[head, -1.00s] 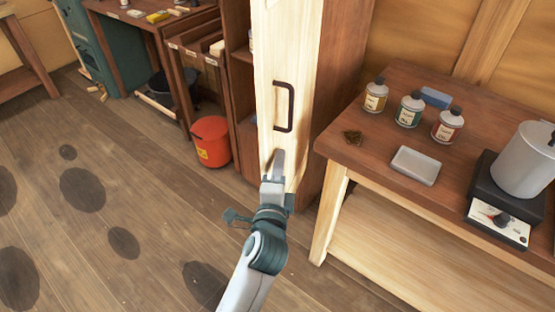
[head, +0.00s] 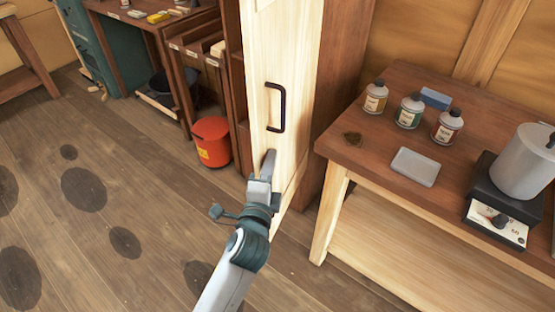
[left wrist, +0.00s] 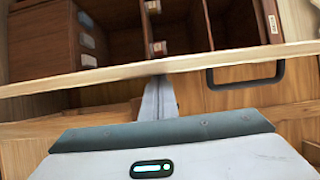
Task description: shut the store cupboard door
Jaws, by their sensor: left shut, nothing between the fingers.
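The store cupboard door (head: 282,60) is pale wood with a dark bar handle (head: 282,108). It stands partly open in the head view, covering most of the cupboard's inside. In the left wrist view, the door's pale edge (left wrist: 60,80) crosses the picture, with cupboard shelves (left wrist: 185,25) visible beyond it and the handle (left wrist: 245,84) at right. My left gripper (head: 268,163) is shut and empty, its fingertips against or very near the door face below the handle. Contact is hard to tell. My right gripper is not in view.
A red bucket (head: 211,141) stands on the floor left of the cupboard. At right, a bench (head: 375,165) carries several bottles, a grey tray (head: 415,167) and a pot on a hotplate (head: 497,215). The floor at left is open.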

